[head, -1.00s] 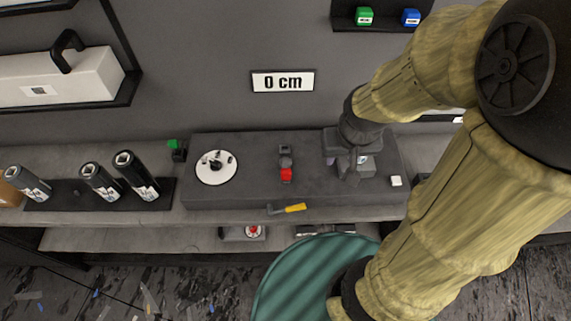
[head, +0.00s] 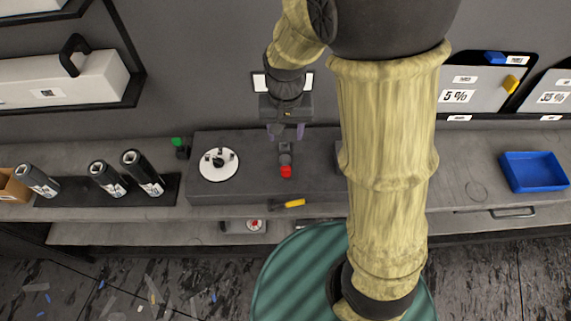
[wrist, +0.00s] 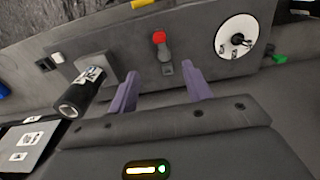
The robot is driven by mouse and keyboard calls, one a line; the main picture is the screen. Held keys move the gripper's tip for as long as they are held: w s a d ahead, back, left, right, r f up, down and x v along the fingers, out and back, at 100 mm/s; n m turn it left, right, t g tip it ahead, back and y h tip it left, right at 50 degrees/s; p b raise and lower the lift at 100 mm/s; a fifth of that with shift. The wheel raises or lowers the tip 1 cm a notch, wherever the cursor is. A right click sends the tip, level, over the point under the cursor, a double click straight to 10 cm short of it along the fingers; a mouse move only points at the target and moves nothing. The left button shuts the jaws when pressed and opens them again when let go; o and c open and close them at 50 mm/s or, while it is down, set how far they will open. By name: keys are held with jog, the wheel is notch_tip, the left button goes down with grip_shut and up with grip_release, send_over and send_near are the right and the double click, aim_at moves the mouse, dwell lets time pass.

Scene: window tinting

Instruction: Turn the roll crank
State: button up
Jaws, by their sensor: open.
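A crank with a yellow handle (head: 293,203) sits on the front face of the dark grey bench unit (head: 320,190). Its yellow part shows at the top edge of the wrist view (wrist: 142,3). My gripper (head: 285,131) is open and empty, with its purple fingers apart. It is above the back of the unit, behind a red-tipped lever (head: 286,171). In the wrist view the lever's red tip (wrist: 159,38) lies beyond the gap between the fingers (wrist: 159,72). The gripper is apart from the crank. A black roll (wrist: 82,92) on a block shows in the wrist view; my arm hides it in the head view.
A white dial disc (head: 219,163) is left of the lever. Several black rolls (head: 143,172) stand on a tray at the left. A blue bin (head: 534,171) is at the right. A green round surface (head: 290,285) is below. A wall sign behind my gripper is mostly covered.

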aim_at(286, 168)
jog(key=shift+f, duration=0.1)
notch_tip(286, 168, down, 17)
jog(key=shift+f+p, duration=0.15)
jog(key=shift+p, duration=0.6)
jog(key=shift+d, duration=0.1)
jog(key=shift+c, duration=0.2)
grip_shut()
